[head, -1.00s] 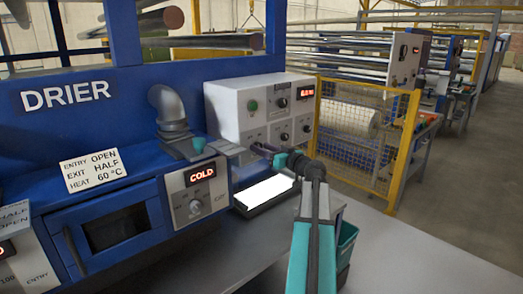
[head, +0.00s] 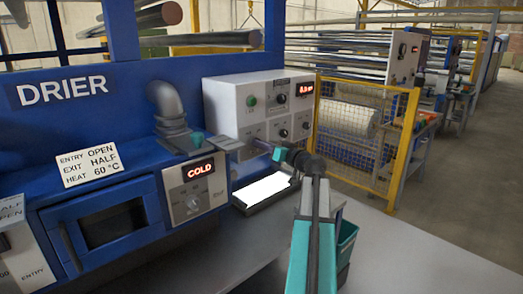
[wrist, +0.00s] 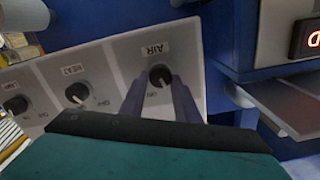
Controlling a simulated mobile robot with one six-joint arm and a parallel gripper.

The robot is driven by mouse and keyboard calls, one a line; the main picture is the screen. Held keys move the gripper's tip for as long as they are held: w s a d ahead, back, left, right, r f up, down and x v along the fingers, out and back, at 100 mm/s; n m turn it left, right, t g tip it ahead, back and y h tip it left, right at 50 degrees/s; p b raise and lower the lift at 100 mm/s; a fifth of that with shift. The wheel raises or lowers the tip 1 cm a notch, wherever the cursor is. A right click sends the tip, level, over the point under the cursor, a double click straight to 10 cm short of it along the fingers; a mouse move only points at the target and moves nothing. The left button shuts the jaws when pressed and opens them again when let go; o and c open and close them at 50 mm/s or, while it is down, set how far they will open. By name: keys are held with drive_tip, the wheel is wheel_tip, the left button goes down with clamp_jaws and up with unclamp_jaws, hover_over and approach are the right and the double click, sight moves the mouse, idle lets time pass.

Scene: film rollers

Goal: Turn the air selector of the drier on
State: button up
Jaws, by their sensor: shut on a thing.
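The air selector (wrist: 160,75) is a small dark round knob with a white mark, under an AIR label that shows upside down in the wrist view. My gripper (wrist: 157,82) is shut on it, with one purple finger on each side. The mark points down in that view; its end lettering is too small to read. In the head view my gripper (head: 261,146) reaches the lower left of the light grey control box (head: 226,100), and the selector is hidden behind it. The blue drier (head: 60,125) stands at the left.
HEAT (wrist: 76,92) and another knob (wrist: 15,104) sit beside the selector. A COLD display panel (head: 193,190) is left of my arm, and a metal elbow duct (head: 167,105) stands above. A yellow mesh guard (head: 365,130) is at the right. The grey bench has free room in front.

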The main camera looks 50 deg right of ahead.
drive_tip(key=m+b, duration=0.2)
drive_tip(key=m, duration=0.2)
drive_tip(key=shift+w+d+r+m, duration=0.1)
drive_tip(key=shift+m, duration=0.3)
drive_tip(key=m, duration=0.4)
drive_tip(key=shift+m+b, duration=0.35)
drive_tip(key=shift+m, duration=0.05)
drive_tip(key=shift+d, duration=0.1)
drive_tip(key=o, duration=1)
drive_tip(key=shift+o, duration=0.2)
